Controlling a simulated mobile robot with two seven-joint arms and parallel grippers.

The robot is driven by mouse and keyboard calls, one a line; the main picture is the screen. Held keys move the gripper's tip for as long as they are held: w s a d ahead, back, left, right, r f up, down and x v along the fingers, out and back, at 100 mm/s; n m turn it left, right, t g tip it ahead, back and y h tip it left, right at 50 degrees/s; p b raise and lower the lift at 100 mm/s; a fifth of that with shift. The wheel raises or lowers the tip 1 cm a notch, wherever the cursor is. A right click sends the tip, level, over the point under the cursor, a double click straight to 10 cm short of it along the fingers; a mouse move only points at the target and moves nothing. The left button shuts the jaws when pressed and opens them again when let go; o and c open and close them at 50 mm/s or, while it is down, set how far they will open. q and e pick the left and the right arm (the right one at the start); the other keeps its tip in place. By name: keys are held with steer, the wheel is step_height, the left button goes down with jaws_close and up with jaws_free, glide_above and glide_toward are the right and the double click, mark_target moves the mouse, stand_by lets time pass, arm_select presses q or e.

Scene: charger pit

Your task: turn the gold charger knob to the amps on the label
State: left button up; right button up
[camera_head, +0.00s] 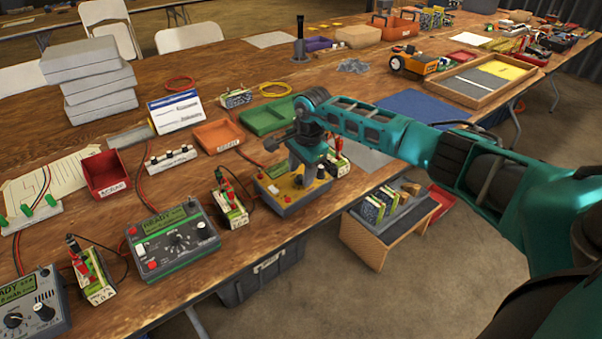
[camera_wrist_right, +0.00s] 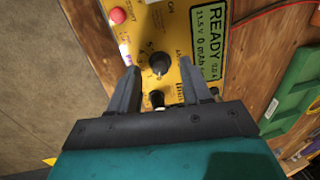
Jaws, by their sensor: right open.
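The gold charger (camera_head: 274,189) stands near the table's front edge in the head view. In the right wrist view its gold face (camera_wrist_right: 183,30) shows a round black knob (camera_wrist_right: 160,63), a second black knob (camera_wrist_right: 157,99), a red button (camera_wrist_right: 118,15) and a green READY display (camera_wrist_right: 208,40). My right gripper (camera_head: 302,170) points down over the charger. In the wrist view its open fingers (camera_wrist_right: 159,66) lie on either side of the round knob, with gaps visible. Contact is not visible. A battery (camera_head: 338,164) stands beside the charger; its label is too small to read. My left gripper is not in view.
A grey-green charger (camera_head: 175,243) and a labelled battery (camera_head: 232,207) stand left of the gold charger. A green tray (camera_head: 268,118) and an orange bin (camera_head: 219,135) lie behind. A crate of packs (camera_head: 388,212) sits below the table edge. Cables run between them.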

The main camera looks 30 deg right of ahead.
steer(key=shift+w+f, duration=0.1)
steer(key=shift+f, duration=0.4)
jaws_close()
